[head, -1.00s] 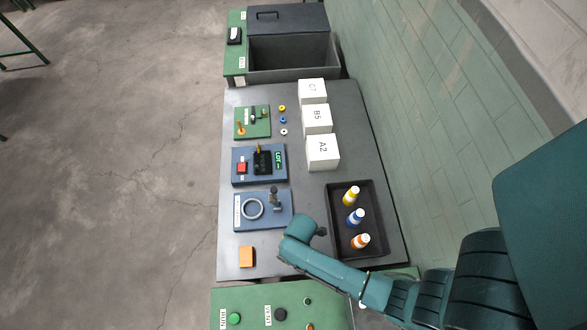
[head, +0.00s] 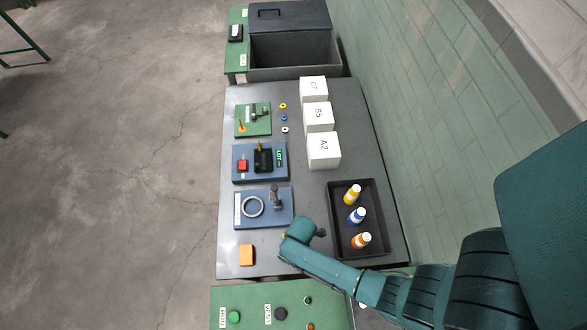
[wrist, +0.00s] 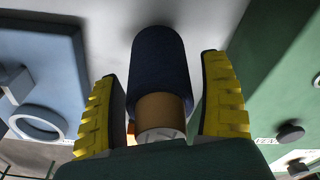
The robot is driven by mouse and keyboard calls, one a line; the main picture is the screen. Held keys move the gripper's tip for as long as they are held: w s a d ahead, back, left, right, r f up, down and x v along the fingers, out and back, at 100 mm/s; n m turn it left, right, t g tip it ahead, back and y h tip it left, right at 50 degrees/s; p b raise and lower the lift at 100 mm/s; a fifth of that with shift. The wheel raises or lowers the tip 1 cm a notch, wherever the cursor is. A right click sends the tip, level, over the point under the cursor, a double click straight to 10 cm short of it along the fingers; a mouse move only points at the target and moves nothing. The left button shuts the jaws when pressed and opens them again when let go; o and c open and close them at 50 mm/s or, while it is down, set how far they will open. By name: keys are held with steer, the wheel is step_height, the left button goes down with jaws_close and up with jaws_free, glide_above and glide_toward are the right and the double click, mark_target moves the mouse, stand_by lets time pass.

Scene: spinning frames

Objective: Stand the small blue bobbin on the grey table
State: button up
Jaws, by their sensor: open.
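My gripper (wrist: 162,82) is open in the wrist view, with one yellow-padded finger on each side of a dark blue cylinder, which looks like the small blue bobbin (wrist: 158,62). Narrow gaps show between it and both fingers. A brown band and a pale end face show at its near end. Its far end is toward the grey table (wrist: 100,22), with a shadow beside it; I cannot tell for sure whether it touches. In the head view my arm hides the bobbin and fingers. The grey table also shows there (head: 350,105).
An orange block (head: 247,254) and a blue panel with a ring (head: 277,218) are left of my wrist. A black tray (head: 335,208) with yellow, blue and orange-banded bottles is to the right. A green panel (head: 255,300) is at the near edge. White boxes (head: 323,150) stand farther back.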

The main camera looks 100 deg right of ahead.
steer(key=r, duration=0.4)
steer(key=s+r+p, duration=0.1)
steer(key=r, duration=0.7)
steer(key=shift+s+d+p, duration=0.2)
steer(key=shift+p, duration=0.2)
steer(key=w+d+r+m+t+h, duration=0.15)
steer(key=w+r+t, duration=0.25)
steer(key=w+r, duration=0.9)
steer(key=w+d+r+t+h, duration=0.3)
steer(key=w+r+t, duration=0.1)
steer(key=w+r, duration=0.95)
steer(key=w+a+r+t, duration=0.3)
steer(key=r, duration=0.6)
steer(key=w+a+r+t, duration=0.2)
steer(key=w+a+r, duration=0.1)
steer(key=r, duration=0.5)
steer(key=s+a+r+m+t+y, duration=0.1)
steer(key=a+r+t, duration=0.3)
steer(key=r, duration=0.7)
steer(key=s+a+r+m+t+y, duration=0.1)
steer(key=s+a+r+t+y, duration=0.1)
steer(key=a+r, duration=0.5)
step_height(320, 180, up, 5)
steer(key=shift+s+f+m+t+y, duration=0.2)
steer(key=shift+s+m+t+y, duration=0.2)
steer(key=shift+t, duration=0.5)
